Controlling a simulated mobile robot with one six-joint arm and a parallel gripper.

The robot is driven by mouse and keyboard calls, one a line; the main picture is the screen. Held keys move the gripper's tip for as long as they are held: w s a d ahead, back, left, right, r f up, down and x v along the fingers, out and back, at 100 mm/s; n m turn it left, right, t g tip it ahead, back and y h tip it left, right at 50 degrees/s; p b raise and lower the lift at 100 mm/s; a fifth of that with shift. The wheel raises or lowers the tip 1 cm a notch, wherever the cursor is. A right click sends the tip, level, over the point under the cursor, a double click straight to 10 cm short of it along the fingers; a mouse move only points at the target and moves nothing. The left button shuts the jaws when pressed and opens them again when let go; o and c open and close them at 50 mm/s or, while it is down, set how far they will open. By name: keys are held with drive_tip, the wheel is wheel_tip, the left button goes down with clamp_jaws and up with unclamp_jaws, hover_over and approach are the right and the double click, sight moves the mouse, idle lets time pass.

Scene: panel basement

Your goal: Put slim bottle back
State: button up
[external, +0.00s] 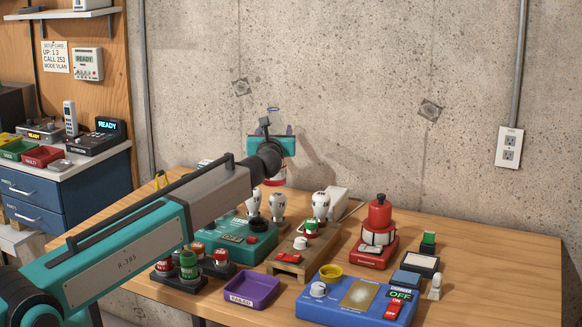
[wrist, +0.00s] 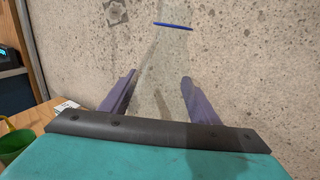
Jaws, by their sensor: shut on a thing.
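My gripper (external: 271,133) is raised above the back of the wooden table, in front of the concrete wall. In the wrist view its two purple-grey fingers (wrist: 155,90) are shut on a clear, see-through slim bottle (wrist: 166,55) with a blue ring at its top. The bottle's blue rim (external: 273,109) also shows just above the gripper in the external view. The bottle looks about upright there. A red and white part (external: 275,177) shows below the gripper; I cannot tell whether it belongs to the bottle. The bottle's lower end is hidden in the wrist view.
Several white-topped bulbs (external: 321,205) stand below the gripper. A red device (external: 371,252), a blue panel (external: 345,306), a purple tray (external: 252,289) and a green box (external: 237,238) crowd the table (external: 500,268).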

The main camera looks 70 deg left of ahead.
drive_tip(key=shift+f, duration=1.4)
drive_tip(key=shift+f, duration=2.05)
drive_tip(key=o, duration=1.2)
drive_tip(key=shift+c, duration=0.2)
drive_tip(key=shift+d+r, duration=0.1)
drive_tip(key=shift+r, duration=0.1)
